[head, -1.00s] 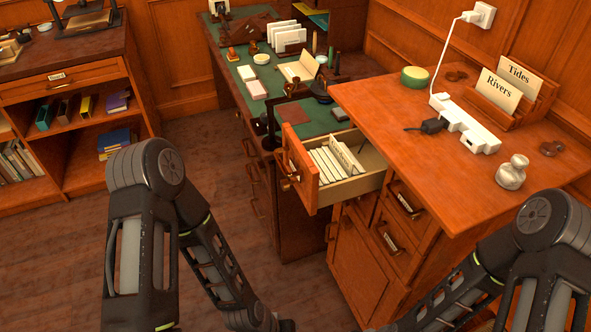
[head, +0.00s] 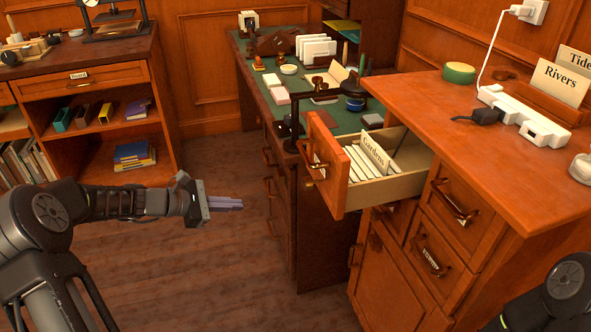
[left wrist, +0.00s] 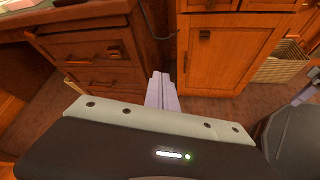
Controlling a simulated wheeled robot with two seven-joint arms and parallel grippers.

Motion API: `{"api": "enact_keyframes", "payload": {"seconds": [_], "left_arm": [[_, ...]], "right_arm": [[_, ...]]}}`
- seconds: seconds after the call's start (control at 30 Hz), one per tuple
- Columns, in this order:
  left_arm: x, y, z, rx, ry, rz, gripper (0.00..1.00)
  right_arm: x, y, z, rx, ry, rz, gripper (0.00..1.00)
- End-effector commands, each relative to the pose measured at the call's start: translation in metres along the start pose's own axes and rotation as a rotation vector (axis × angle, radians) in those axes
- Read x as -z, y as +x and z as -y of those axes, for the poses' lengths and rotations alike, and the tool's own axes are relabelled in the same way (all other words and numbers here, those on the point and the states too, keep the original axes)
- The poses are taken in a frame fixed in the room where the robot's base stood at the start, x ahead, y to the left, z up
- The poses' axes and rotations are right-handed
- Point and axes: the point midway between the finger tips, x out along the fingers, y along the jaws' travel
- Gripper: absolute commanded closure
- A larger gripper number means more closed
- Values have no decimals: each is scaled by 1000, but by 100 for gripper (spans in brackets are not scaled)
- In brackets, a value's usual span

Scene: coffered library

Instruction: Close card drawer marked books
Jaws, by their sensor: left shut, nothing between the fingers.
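An open card drawer (head: 333,168) juts out to the left from the wooden cabinet (head: 484,232) in the head view. It holds a row of cards, the front one reading "Gardens" (head: 376,153). Its front faces left and carries a metal handle; any label on that front is not readable. My left gripper (head: 228,204) is shut and empty, left of the drawer front and lower in the picture, clear of it. In the left wrist view its fingers (left wrist: 162,92) are together. My right arm shows at the bottom right, but its gripper is out of view.
The green-topped desk (head: 290,112) stands behind the open drawer. Shut drawers with handles (head: 430,256) lie below the cabinet top. A power strip (head: 523,117) and a "Rivers" card (head: 561,81) are on top. The floor (head: 200,270) around my left gripper is clear.

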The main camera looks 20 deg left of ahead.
Motion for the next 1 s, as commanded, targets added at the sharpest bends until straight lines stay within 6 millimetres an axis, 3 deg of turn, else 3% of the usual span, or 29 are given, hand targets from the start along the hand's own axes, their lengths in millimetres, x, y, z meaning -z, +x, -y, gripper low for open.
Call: {"api": "enact_keyframes", "payload": {"seconds": [0.03,0.1,0.23,0.33,0.73,1.0], "left_arm": [[-39,-14,-20,-19,-57,123,100],[-87,-30,-34,-4,-136,283,100],[-131,-50,-33,65,-249,463,100],[-141,-55,-26,111,-297,505,100],[-140,-52,-25,116,-308,501,100],[-153,-28,-23,120,-307,501,100]], "right_arm": [[0,0,0,0,-1,0,76],[0,-2,1,0,-1,-1,76],[0,-2,1,0,-1,-1,76],[0,-2,1,0,-2,-1,76],[0,-1,0,0,-1,-1,76],[0,3,-1,0,-1,0,76]]}}
